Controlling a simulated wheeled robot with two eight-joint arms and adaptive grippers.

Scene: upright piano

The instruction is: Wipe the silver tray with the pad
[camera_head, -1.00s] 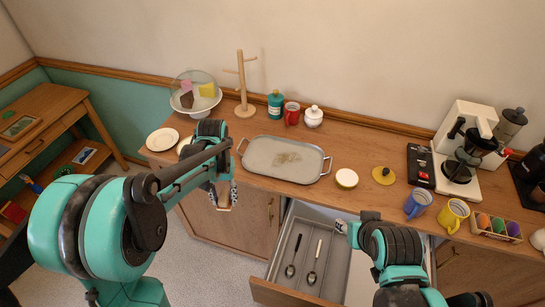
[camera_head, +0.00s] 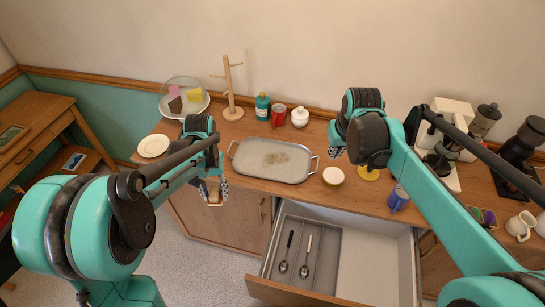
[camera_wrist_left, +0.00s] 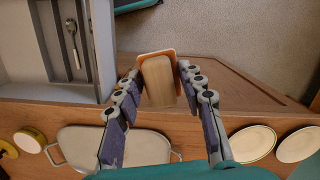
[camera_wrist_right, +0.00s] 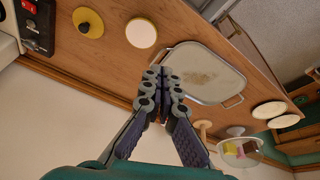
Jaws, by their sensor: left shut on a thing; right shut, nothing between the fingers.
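The silver tray (camera_head: 240,165) lies on the wooden counter, with a brown smudge (camera_head: 276,158) in its middle. It also shows in the left wrist view (camera_wrist_left: 85,145) and the right wrist view (camera_wrist_right: 200,55). My left gripper (camera_head: 214,190) is shut on the pad, a pale wood-coloured block with an orange layer (camera_wrist_left: 158,80). It holds the pad in front of the counter's front edge, near the tray's left end and apart from it. My right gripper (camera_head: 337,154) is shut and empty, above the counter near the tray's right end. Its fingertips meet in the right wrist view (camera_wrist_right: 164,78).
An open drawer (camera_head: 365,265) with two spoons juts out below the tray. Right of the tray are a cream round dish (camera_head: 333,175) and a yellow disc (camera_head: 369,174).

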